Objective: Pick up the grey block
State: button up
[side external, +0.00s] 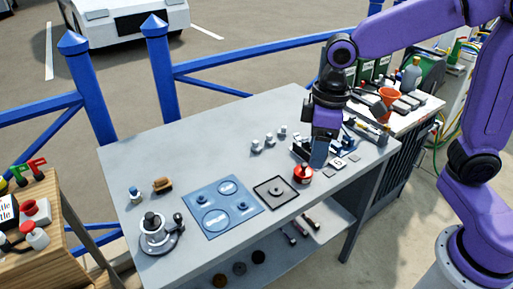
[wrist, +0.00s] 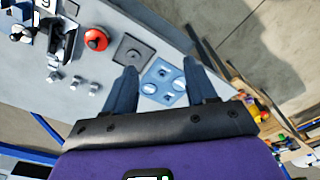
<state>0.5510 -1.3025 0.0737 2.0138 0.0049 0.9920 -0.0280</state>
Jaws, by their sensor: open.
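My gripper (side external: 318,160) points down above the right part of the grey table in the side view, near a red round object (side external: 303,173). In the wrist view my gripper (wrist: 164,58) has its two fingers wide apart with nothing between them. Several small grey pieces stand on the table; one grey piece (side external: 270,139) is left of my gripper, and one shows in the wrist view (wrist: 75,82). Flat grey squares (side external: 337,163) lie right of the gripper. I cannot tell which of these is the grey block.
A blue panel with circles (side external: 222,207) and a dark square plate (side external: 276,192) lie on the table (side external: 185,140). A round metal device (side external: 158,236) stands at the front left. Dark parts and tools (side external: 368,132) crowd the right end. The table's back left is clear.

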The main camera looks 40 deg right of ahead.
jog(key=w+a+m, duration=0.1)
jog(key=w+m, duration=0.1)
jog(key=w, duration=0.8)
jog(key=m, duration=0.5)
send_over(257, 142)
jog(key=shift+t, duration=0.4)
notch_tip(257, 142, down, 16)
jog(key=shift+s+a+f, duration=0.1)
jog(key=shift+s, duration=0.05)
jog(key=shift+w+f, duration=0.2)
jog(key=shift+f, duration=2.5)
grip_shut()
